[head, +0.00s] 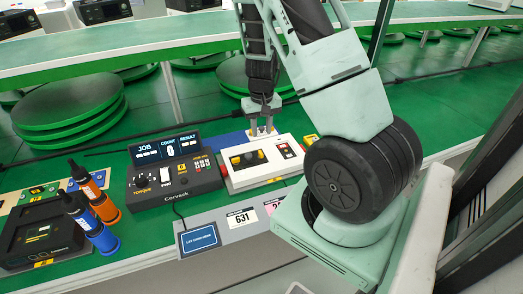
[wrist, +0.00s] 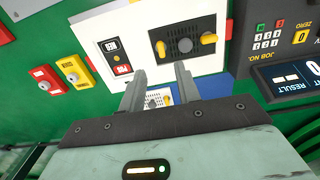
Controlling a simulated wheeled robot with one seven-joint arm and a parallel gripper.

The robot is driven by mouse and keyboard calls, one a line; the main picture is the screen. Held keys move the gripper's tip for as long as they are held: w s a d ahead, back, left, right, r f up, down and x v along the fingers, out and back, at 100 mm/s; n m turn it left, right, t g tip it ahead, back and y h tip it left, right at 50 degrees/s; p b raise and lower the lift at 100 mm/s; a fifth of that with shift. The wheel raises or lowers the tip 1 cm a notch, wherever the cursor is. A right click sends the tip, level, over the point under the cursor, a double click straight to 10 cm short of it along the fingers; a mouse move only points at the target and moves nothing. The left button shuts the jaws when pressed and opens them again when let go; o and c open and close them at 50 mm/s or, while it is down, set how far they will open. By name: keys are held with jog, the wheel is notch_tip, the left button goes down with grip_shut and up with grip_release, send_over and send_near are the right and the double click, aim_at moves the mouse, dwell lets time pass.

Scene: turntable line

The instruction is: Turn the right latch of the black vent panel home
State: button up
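The black vent panel (head: 248,158) is set in a white box (head: 232,180) on the green bench. The other latch (wrist: 208,39) lies more sideways. My gripper (wrist: 160,69) is open and empty, its fingertips by the panel's edge near the right latch. In the head view my gripper (head: 262,132) hangs at the box's far side. Contact cannot be told.
A black controller (head: 175,178) with a lit display stands left of the box. Orange and blue drivers (head: 104,207) stand further left beside a black tray (head: 38,235). A red button box (wrist: 48,79) and a yellow one (wrist: 75,72) sit nearby in the wrist view.

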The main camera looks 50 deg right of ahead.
aim_at(261, 153)
notch_tip(261, 153, down, 10)
jog(key=shift+r, duration=0.2)
grip_shut()
